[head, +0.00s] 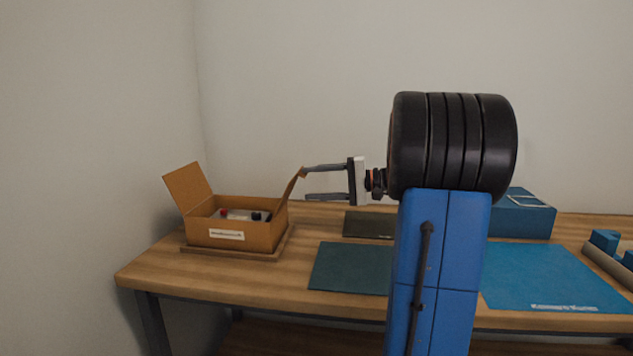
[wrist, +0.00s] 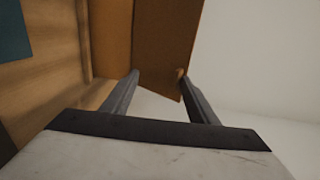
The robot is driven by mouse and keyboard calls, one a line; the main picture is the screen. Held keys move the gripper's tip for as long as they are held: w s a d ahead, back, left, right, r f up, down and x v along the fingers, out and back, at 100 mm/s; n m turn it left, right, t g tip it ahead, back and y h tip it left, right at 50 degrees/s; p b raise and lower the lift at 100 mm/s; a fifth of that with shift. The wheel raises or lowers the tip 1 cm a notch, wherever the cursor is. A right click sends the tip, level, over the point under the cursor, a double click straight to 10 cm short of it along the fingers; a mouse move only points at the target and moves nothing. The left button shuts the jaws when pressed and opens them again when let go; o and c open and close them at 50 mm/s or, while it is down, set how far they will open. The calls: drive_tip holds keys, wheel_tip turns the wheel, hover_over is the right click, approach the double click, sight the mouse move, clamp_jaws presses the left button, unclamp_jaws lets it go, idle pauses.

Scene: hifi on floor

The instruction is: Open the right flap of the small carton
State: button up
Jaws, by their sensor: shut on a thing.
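The small brown carton (head: 235,232) stands on a wooden board at the left of the table, its top open. Its left flap (head: 188,187) leans outward to the left. Its right flap (head: 291,187) stands raised and tilts outward to the right; it also fills the upper middle of the wrist view (wrist: 167,40). My gripper (head: 306,182) reaches in from the right, its fingertips at the upper part of the right flap. In the wrist view my gripper (wrist: 158,73) has a finger on either side of the flap's end and is shut on it. The exact contact is small.
Small items, red, white and dark, lie inside the carton. A dark green mat (head: 350,268) and a dark flat piece (head: 368,224) lie to its right. A blue mat (head: 545,278) and a blue box (head: 522,217) are farther right. A wall stands close left.

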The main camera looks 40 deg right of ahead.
drive_tip(key=shift+s+f, duration=0.1)
drive_tip(key=shift+f, duration=0.05)
drive_tip(key=shift+c, duration=0.9)
drive_tip(key=shift+s+d, duration=0.3)
drive_tip(key=shift+d, duration=0.05)
drive_tip(key=shift+c, duration=0.5)
drive_tip(key=v, duration=1.6)
drive_tip(key=shift+s+d, duration=0.25)
